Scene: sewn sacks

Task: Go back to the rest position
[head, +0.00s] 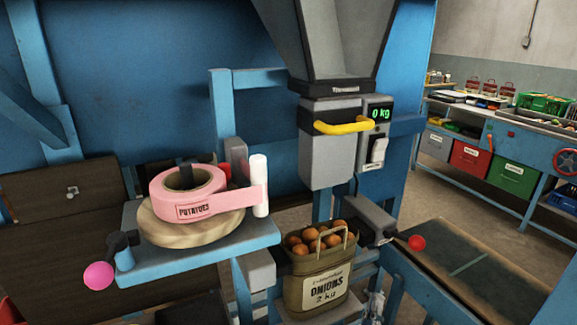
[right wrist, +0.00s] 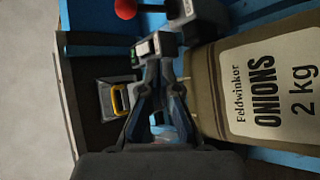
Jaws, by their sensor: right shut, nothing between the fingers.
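My right gripper (head: 373,305) shows small at the bottom edge of the head view, just right of the sack. In the right wrist view its fingers (right wrist: 158,75) are together with nothing between them. The olive sack (head: 318,284), labelled ONIONS 2 kg, stands upright, its top open and full of brown onions (head: 318,238). In the right wrist view the sack (right wrist: 265,95) fills the right side, beside my fingers; I cannot tell if they touch. My left gripper is not in view.
A grey weighing hopper (head: 327,150) with a yellow handle (head: 344,127) and a 0 kg display (head: 380,114) hangs above the sack. A pink POTATOES label roll (head: 205,205) sits left on a blue shelf. A dark belt (head: 490,275) lies right. Crates (head: 470,160) stand behind.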

